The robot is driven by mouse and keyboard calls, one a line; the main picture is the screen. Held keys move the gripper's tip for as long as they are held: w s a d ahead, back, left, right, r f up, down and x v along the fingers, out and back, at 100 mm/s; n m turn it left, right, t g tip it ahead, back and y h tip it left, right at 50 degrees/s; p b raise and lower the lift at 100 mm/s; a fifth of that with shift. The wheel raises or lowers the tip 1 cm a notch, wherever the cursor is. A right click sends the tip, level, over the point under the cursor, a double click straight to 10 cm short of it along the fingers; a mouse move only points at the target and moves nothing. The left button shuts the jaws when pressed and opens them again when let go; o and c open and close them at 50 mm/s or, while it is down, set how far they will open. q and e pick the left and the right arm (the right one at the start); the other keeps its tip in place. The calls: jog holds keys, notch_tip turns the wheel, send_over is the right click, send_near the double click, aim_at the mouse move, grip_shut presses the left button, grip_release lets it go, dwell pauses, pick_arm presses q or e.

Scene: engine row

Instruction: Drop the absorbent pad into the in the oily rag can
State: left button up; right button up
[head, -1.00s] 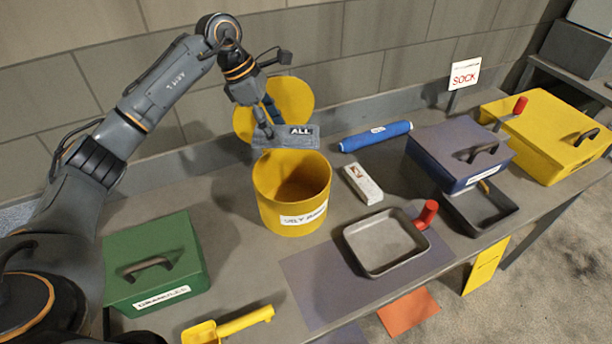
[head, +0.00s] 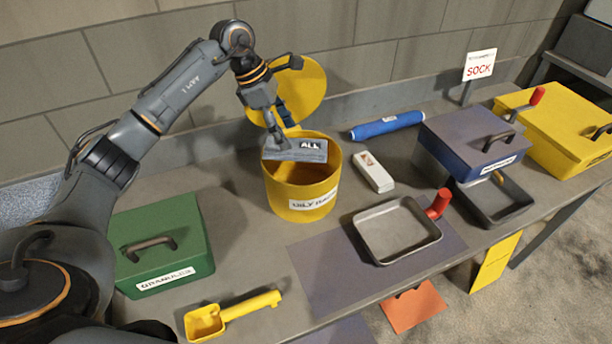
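The absorbent pad (head: 305,152) is a grey slab marked "ALL" in the head view. My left gripper (head: 280,141) is shut on it from above. The pad is at the mouth of the yellow oily rag can (head: 303,203), over the opening and near the rim's height. The can stands upright on the bench, and its round yellow lid (head: 306,88) is tipped open behind it. The gripper hides part of the lid, and the pad hides part of the can's inside. My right gripper is not in view.
A green box (head: 160,220) and a yellow scoop (head: 232,313) are left of the can. A white packet (head: 375,174), blue roll (head: 388,125), grey tray (head: 396,233), blue box (head: 473,143) and yellow case (head: 555,125) are to the right. A wall stands behind.

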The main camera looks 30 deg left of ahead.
pick_arm(q)
jog(key=shift+o, duration=0.5)
jog(key=shift+r, duration=0.25)
notch_tip(320, 180, up, 10)
jog(key=shift+f, duration=0.2)
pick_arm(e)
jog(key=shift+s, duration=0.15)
